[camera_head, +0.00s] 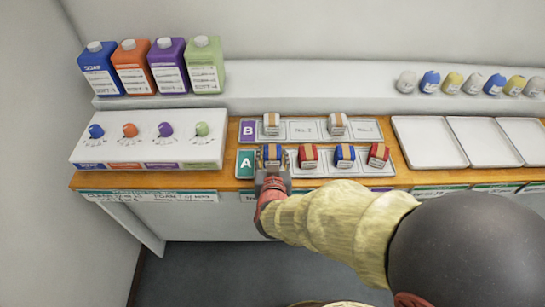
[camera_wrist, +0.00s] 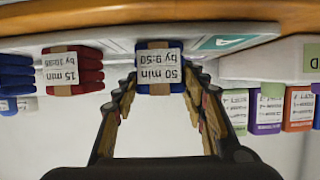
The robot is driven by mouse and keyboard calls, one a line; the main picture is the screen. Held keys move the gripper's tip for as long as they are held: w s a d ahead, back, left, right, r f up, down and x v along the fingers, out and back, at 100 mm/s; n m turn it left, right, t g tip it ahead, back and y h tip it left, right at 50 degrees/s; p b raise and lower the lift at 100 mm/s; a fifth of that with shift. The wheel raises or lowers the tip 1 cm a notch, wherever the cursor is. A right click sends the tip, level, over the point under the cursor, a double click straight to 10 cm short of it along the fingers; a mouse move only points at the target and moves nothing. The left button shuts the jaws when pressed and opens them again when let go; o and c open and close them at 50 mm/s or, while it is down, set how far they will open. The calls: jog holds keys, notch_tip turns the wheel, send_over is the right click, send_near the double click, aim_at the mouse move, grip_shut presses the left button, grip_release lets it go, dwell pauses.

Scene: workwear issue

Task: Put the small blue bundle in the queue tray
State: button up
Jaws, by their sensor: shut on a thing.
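My gripper (camera_head: 271,168) is shut on a blue bundle (camera_head: 272,152) at the left end of the row A tray (camera_head: 325,172). In the wrist view this bundle (camera_wrist: 160,60) has a tan band and a label reading "50 min by 9:50", with a finger on each side. I cannot tell whether it touches the tray. Another blue bundle (camera_head: 345,156) lies in row A between two red bundles (camera_head: 308,156) (camera_head: 378,154). The row B tray (camera_head: 365,124) behind holds two grey bundles (camera_head: 271,124) (camera_head: 337,124). No tray is legibly marked as queue.
A white dispenser with coloured knobs (camera_head: 148,152) stands left of the trays. Several soap bottles (camera_head: 168,66) stand on the shelf behind. Empty white trays (camera_head: 428,141) lie to the right. Several small rolled bundles (camera_head: 452,83) line the back right shelf.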

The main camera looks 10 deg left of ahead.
jog(key=shift+f, duration=0.15)
jog(key=o, duration=1.2)
jog(key=shift+s+r, duration=0.15)
jog(key=shift+r, duration=0.15)
jog(key=p+v, duration=0.4)
jog(key=v, duration=0.7)
jog(key=shift+s+d, duration=0.15)
jog(key=shift+s, duration=0.25)
